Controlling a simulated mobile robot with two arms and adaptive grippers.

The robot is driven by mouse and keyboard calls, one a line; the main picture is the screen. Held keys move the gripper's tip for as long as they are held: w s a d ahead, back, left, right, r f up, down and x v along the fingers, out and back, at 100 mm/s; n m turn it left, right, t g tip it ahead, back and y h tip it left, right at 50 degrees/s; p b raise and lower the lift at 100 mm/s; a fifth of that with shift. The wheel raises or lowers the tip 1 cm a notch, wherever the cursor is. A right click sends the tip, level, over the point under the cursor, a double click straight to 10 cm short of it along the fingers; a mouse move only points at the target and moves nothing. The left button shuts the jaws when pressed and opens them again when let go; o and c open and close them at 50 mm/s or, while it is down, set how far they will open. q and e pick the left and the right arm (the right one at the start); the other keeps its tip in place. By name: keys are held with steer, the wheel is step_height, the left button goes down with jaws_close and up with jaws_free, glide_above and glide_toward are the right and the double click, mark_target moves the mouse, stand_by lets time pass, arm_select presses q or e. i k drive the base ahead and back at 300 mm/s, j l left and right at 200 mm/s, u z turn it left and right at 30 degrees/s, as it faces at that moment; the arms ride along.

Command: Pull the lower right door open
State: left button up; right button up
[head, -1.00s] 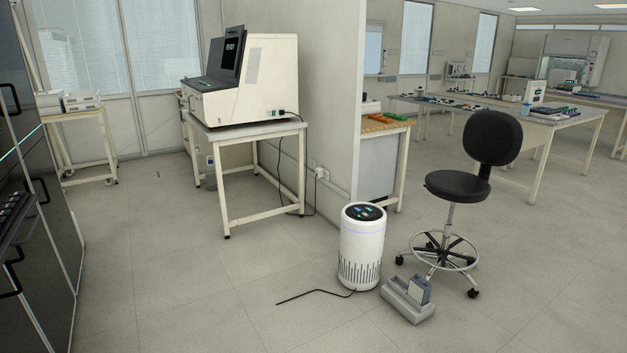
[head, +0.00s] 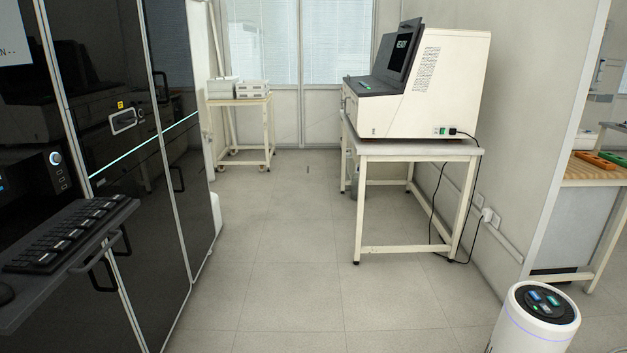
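The tall black cabinet (head: 85,150) stands along the left edge of the head view, seen at a slant. Its lower door farthest right (head: 197,200) is below the lit green strip (head: 145,143) and looks shut, flush with the front. A dark bar handle (head: 177,179) stands on that door near its left edge. An upper handle (head: 161,87) is above the strip. Two more handles, one at a lower middle panel (head: 126,241) and one beside it (head: 102,275), are nearer to me. Neither of my grippers shows.
A keyboard shelf (head: 75,240) juts out from the cabinet at lower left. A table (head: 420,150) with a white instrument (head: 440,85) stands right of centre. A white cylinder unit (head: 537,320) is at lower right. The floor between cabinet and table is clear.

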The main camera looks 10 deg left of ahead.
mark_target(184, 155)
steer(key=i+j+u, duration=0.1)
steer(key=i+u, duration=0.25)
steer(key=i, duration=0.25)
steer(key=i+u, duration=0.35)
steer(key=i, duration=0.25)
steer(key=i+l+u, duration=0.35)
steer(key=i, duration=0.2)
steer(key=j, duration=0.1)
